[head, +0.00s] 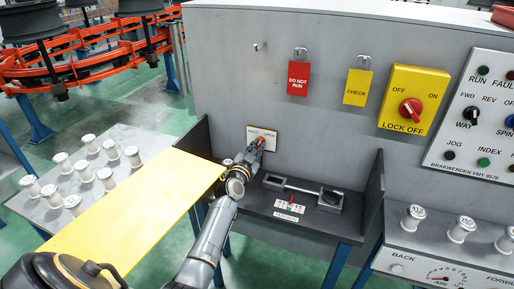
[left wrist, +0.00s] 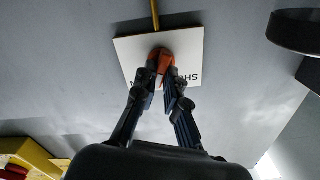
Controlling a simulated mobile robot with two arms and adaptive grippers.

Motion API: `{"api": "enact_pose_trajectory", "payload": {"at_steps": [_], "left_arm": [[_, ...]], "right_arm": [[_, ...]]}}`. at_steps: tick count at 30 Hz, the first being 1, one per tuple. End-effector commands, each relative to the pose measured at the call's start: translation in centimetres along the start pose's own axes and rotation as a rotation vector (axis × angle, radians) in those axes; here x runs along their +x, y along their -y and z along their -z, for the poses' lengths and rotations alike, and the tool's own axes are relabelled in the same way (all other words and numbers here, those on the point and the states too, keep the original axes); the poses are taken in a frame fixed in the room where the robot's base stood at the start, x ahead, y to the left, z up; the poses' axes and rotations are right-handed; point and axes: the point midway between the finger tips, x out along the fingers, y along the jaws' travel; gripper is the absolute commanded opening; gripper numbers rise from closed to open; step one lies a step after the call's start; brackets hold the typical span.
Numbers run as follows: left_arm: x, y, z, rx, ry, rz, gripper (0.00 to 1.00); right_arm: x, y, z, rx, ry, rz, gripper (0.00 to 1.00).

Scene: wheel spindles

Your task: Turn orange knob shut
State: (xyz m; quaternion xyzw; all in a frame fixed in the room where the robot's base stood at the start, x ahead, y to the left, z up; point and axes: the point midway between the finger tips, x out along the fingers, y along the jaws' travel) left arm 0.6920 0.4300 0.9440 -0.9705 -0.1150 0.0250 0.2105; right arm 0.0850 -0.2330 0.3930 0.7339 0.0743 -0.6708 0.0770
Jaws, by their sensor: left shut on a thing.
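The orange knob (left wrist: 160,60) sits on a white plate (left wrist: 128,50) fixed to the grey panel. In the left wrist view the plate's lettering is upside down and partly hidden; in the head view the plate (head: 251,132) reads SHUT on the left and OPEN on the right. My left gripper (left wrist: 162,72) has its two fingers closed around the knob. In the head view the left gripper (head: 257,144) reaches the plate and covers most of the knob. My right gripper is not in view.
A grey shelf (head: 330,225) with a metal bar tool (head: 300,187) sits below the plate. Red (head: 298,78) and yellow (head: 357,87) tags hang above, beside a yellow lock-off switch (head: 398,85). White spools (head: 133,156) stand on a left table. A brass pipe (left wrist: 155,15) meets the plate.

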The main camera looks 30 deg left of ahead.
Motion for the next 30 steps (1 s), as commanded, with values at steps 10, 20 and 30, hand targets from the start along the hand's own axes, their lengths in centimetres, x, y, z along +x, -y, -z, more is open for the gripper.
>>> {"api": "enact_pose_trajectory", "payload": {"at_steps": [10,20,30], "left_arm": [[-0.02,0.09,-0.02,-0.245,0.0,-0.001,0.0],[-0.01,0.25,-0.11,-0.559,0.001,-0.001,0.0],[-0.01,0.34,-0.24,-0.876,0.002,0.0,0.0]], "right_arm": [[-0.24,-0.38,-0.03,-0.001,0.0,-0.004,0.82],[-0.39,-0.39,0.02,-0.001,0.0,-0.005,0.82],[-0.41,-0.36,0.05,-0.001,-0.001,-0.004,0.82]]}}
